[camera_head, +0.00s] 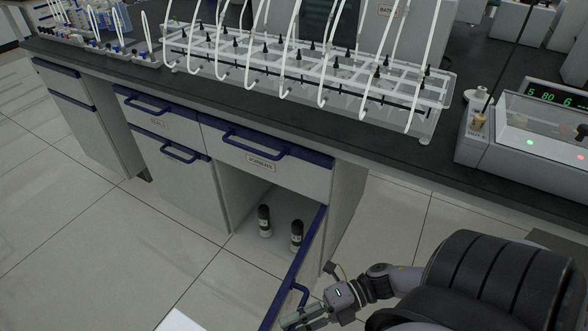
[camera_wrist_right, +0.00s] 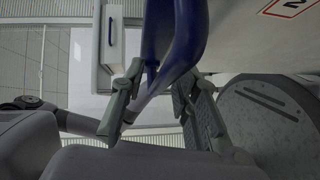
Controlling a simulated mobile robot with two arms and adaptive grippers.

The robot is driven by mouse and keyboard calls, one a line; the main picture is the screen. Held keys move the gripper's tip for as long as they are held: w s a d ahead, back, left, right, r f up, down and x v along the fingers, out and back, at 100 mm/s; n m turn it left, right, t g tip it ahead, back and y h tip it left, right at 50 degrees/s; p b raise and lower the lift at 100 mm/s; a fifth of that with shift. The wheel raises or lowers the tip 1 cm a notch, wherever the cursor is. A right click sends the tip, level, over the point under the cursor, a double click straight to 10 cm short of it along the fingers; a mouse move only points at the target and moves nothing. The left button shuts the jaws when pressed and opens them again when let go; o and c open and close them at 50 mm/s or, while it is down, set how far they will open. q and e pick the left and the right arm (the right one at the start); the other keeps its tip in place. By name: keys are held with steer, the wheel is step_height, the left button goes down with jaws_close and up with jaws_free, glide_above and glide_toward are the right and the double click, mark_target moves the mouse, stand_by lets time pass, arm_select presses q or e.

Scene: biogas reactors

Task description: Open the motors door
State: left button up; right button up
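The cabinet door (camera_head: 302,262) in the lower middle of the head view stands swung out, seen nearly edge-on with a blue top edge. The compartment behind it is open, with two dark cylindrical items (camera_head: 265,221) (camera_head: 296,235) on its floor. The door's blue handle (camera_head: 299,293) also shows in the right wrist view (camera_wrist_right: 182,50). My right gripper (camera_head: 304,317) is at this handle. In the wrist view its fingers (camera_wrist_right: 158,98) are spread, one on each side of the blue handle, with visible gaps. My left gripper is not in view.
Closed drawers with blue handles (camera_head: 268,148) lie above and left of the compartment. The dark countertop (camera_head: 270,118) carries a clear rack with white tubes (camera_head: 300,70) and a device with a green display (camera_head: 525,125). Tiled floor (camera_head: 120,250) is free at left.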

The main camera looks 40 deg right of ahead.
steer(key=shift+s+d, duration=0.1)
steer(key=shift+d, duration=0.05)
steer(key=v, duration=1.1)
steer(key=shift+d, duration=0.35)
